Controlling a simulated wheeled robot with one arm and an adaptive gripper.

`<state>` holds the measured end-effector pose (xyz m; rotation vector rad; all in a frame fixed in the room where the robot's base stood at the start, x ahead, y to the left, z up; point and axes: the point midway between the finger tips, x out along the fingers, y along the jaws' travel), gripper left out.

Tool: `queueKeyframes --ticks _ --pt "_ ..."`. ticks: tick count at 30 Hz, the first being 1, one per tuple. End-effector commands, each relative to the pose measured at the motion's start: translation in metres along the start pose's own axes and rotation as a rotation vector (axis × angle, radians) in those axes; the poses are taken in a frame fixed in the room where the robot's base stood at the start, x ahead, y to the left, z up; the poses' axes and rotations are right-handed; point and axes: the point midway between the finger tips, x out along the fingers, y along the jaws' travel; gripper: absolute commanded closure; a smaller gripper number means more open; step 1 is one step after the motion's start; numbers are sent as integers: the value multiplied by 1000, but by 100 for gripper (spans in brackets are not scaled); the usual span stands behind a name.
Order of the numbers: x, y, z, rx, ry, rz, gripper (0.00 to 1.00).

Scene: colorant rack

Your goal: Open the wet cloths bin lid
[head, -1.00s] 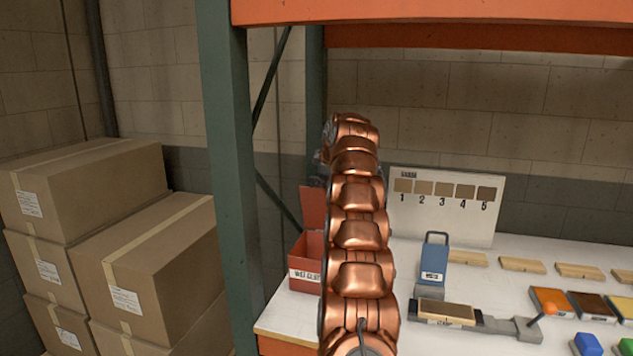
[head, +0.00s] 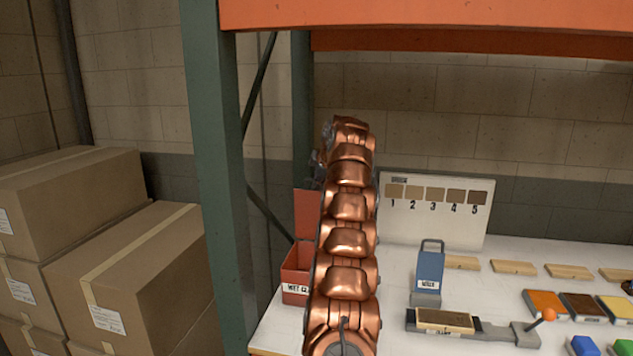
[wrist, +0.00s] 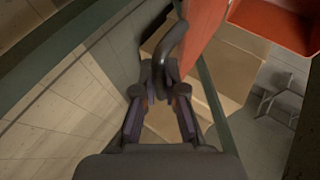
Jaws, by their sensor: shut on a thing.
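The red wet cloths bin (head: 296,274) stands at the left end of the white bench, partly hidden by my arm. Its label is cut off by the arm. Its red lid (head: 307,210) stands raised, about upright, at the back of the bin. In the wrist view, the bin's open inside (wrist: 280,18) shows at the top right and the lid (wrist: 200,32) is beside it. My gripper (wrist: 160,92) is shut on the lid's dark curved handle (wrist: 174,42). In the head view my gripper is mostly hidden behind the arm.
A green rack post (head: 215,180) stands left of the bin, with stacked cardboard boxes (head: 130,265) further left. Right of my arm are a blue holder (head: 430,270), a numbered shade board (head: 434,222) and a sanding block (head: 445,321). An orange beam (head: 430,14) crosses above.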

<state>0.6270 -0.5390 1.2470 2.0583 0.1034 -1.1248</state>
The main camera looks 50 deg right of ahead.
Motion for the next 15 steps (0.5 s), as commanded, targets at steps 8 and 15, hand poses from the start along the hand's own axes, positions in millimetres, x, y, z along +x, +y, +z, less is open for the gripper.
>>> queueKeyframes --ticks 8,15 --pt "0 0 -2 -2 3 1 79" --pt "0 0 0 0 1 0 64"
